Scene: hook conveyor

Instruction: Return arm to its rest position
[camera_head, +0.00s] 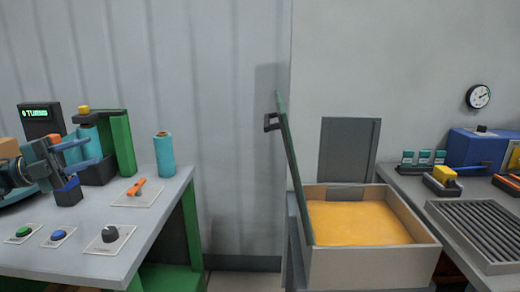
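My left gripper (82,155) reaches in from the left edge above the left table (85,255). Its two blue fingers point right and stand apart, one above the other. I see nothing clearly held between them. A teal cylinder in a green and dark stand (122,145) is just behind the fingers, partly hidden by them. A dark block with a blue top (68,192) is just below the gripper. My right gripper is not in view.
The left table also holds a teal roll (164,155), an orange-handled switch (137,187), a green button (24,231), a blue button (57,236) and a black knob (109,234). An open bin (360,270) with orange contents stands right of centre, its lid raised. A floor gap separates them.

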